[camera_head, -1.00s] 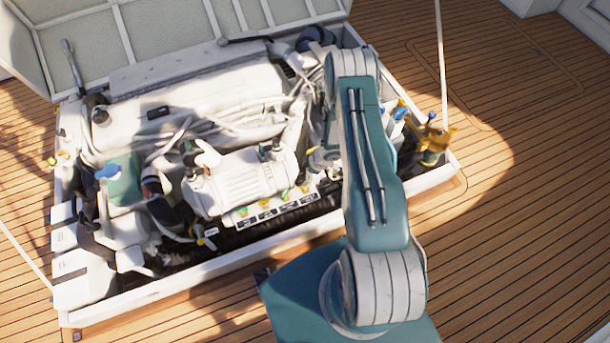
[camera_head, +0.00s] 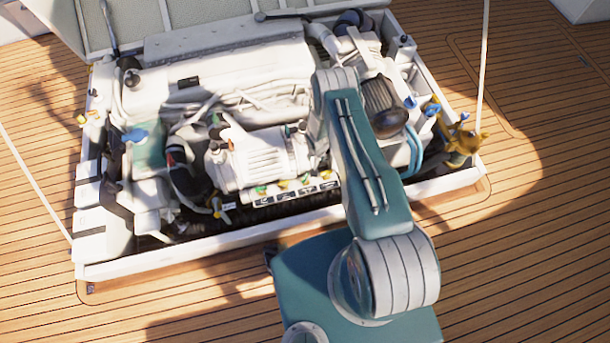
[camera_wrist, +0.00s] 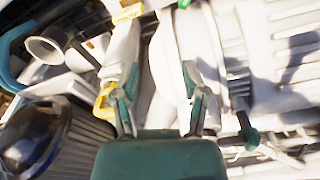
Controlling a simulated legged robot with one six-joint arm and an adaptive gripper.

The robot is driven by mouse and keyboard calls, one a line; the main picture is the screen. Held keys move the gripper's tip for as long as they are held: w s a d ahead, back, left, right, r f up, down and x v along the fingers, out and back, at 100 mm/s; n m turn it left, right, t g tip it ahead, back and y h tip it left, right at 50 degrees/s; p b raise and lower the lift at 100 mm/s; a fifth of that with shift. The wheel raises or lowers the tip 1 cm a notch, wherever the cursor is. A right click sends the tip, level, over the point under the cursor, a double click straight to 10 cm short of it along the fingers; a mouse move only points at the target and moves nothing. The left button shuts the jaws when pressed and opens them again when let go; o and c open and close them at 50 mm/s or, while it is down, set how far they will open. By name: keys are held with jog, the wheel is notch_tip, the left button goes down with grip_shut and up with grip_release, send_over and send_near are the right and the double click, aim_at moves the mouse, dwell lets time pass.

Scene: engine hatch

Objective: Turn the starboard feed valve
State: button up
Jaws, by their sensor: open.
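My gripper (camera_wrist: 158,88) is open in the wrist view, its two green-grey fingers apart over pale pipework, with nothing clearly held. In the head view it is hidden behind my arm. Several small valve-like handles show: a blue one (camera_head: 432,106) at the hatch's right side, another blue one (camera_head: 137,134) at the left, and a yellow one (camera_head: 219,216) at the front. I cannot tell which is the starboard feed valve. In the wrist view a yellow part (camera_wrist: 104,100) lies just left of the left finger, and a green-ended part (camera_wrist: 248,134) lies to the right.
The white hatch frame (camera_head: 180,257) surrounds the crowded engine (camera_head: 215,78). A dark ribbed cylinder (camera_head: 381,105) and a blue hose (camera_head: 414,148) lie right of my arm. A brass fitting (camera_head: 465,143) stands at the right corner. Wooden deck (camera_head: 540,240) is clear at right.

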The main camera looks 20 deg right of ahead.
aim_at(305, 177)
jog(key=a+f+m, duration=0.1)
jog(key=a+m, duration=0.2)
jog(key=a+f+m+g, duration=0.1)
jog(key=shift+s+a+f+m+y, duration=0.3)
jog(key=shift+s+a+f+m, duration=0.05)
jog(key=shift+s+m, duration=0.05)
jog(key=shift+d+f, duration=0.1)
jog(key=shift+f, duration=5.15)
jog(key=shift+c, duration=0.3)
grip_shut()
